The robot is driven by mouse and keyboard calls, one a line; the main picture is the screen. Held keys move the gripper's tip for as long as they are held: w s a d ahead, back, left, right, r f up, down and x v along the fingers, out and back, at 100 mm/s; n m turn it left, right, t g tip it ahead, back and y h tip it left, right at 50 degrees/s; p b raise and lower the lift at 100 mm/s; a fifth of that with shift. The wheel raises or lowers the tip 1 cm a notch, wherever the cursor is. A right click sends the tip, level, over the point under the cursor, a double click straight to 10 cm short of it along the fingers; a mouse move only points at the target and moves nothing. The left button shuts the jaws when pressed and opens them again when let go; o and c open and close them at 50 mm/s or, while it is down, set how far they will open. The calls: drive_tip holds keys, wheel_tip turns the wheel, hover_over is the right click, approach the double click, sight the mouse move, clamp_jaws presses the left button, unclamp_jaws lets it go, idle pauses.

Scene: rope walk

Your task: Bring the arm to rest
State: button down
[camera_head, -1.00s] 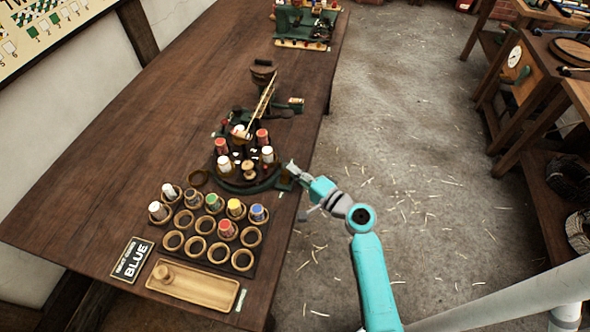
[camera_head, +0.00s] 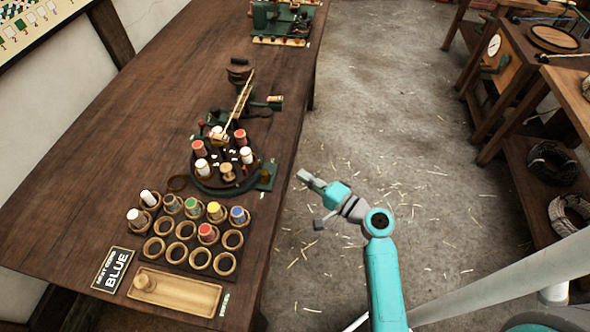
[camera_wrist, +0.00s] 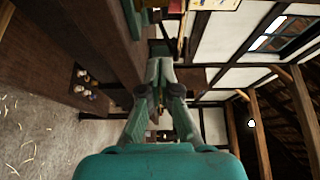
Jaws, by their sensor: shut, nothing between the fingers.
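My gripper (camera_head: 308,179) is at the end of my teal and grey arm, just off the right edge of the wooden table, above the floor. It is shut and empty. In the wrist view its two fingers (camera_wrist: 160,75) meet, with nothing between them. A round dark machine (camera_head: 222,186) with red and white bobbins stands on the table to the left of my gripper, apart from it.
A rack (camera_head: 160,226) of cups holds several coloured bobbins at the table's near end. Beside it lie a wooden tray (camera_head: 213,296) and a sign reading BLUE (camera_head: 113,270). A green machine (camera_head: 280,22) stands at the far end. The straw-littered floor (camera_head: 400,130) is open.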

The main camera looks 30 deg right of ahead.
drive_tip(key=shift+s+d, duration=0.1)
drive_tip(key=shift+s, duration=0.25)
idle(0.3)
drive_tip(key=s+a+f+n+g+h, duration=0.25)
drive_tip(key=s+a+f, duration=0.2)
drive_tip(key=s, duration=0.45)
drive_tip(key=s+a+f+n+g+h, duration=0.1)
drive_tip(key=s+a+f+h, duration=0.3)
drive_tip(key=s, duration=0.4)
drive_tip(key=s+a+r+n+t+y, duration=0.1)
drive_tip(key=s+a+r+n, duration=0.1)
drive_tip(key=s+r+n, duration=0.9)
drive_tip(key=v, duration=0.6)
drive_tip(key=shift+s+a, duration=0.15)
drive_tip(key=shift+a, duration=0.2)
drive_tip(key=shift+r, duration=0.15)
